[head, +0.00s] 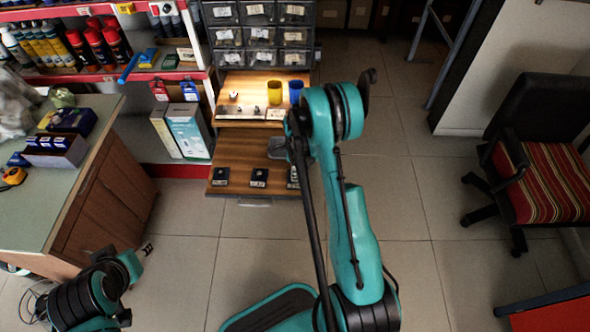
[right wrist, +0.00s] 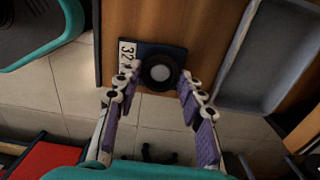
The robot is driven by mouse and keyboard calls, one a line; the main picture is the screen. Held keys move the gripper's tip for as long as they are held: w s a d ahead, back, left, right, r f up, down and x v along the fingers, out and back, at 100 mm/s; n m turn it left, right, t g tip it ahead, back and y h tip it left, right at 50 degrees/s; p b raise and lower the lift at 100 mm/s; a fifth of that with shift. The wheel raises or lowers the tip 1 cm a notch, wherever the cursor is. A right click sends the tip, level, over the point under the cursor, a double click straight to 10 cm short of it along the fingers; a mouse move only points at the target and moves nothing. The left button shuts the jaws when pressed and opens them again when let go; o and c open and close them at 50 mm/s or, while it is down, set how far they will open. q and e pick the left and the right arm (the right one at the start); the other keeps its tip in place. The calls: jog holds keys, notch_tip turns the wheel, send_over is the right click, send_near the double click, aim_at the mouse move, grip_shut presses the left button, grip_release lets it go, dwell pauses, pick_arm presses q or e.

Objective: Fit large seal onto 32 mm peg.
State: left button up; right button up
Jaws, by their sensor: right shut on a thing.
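In the right wrist view, a black ring, the large seal (right wrist: 146,73), is between the fingertips of my right gripper (right wrist: 161,76), which is shut on it. The seal is over a dark block (right wrist: 148,48) with a white "32" label. A pale round top, seemingly the 32 mm peg (right wrist: 161,72), shows through the ring's middle. I cannot tell whether the seal is around the peg or just above it. In the head view my right arm hides this gripper and the seal. My left gripper (head: 147,249) is low at the left, away from the work; its opening is unclear.
The lower wooden shelf (head: 236,150) carries small dark labelled blocks (head: 258,177) in a row. A grey tray (right wrist: 270,55) lies right of the seal in the wrist view. Yellow (head: 274,92) and blue (head: 296,91) cups stand above. A counter (head: 75,195) is at left.

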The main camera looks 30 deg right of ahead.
jog(key=shift+f, duration=0.45)
jog(key=o, duration=0.5)
notch_tip(320, 180, up, 11)
jog(key=p, duration=0.6)
dwell(0.7)
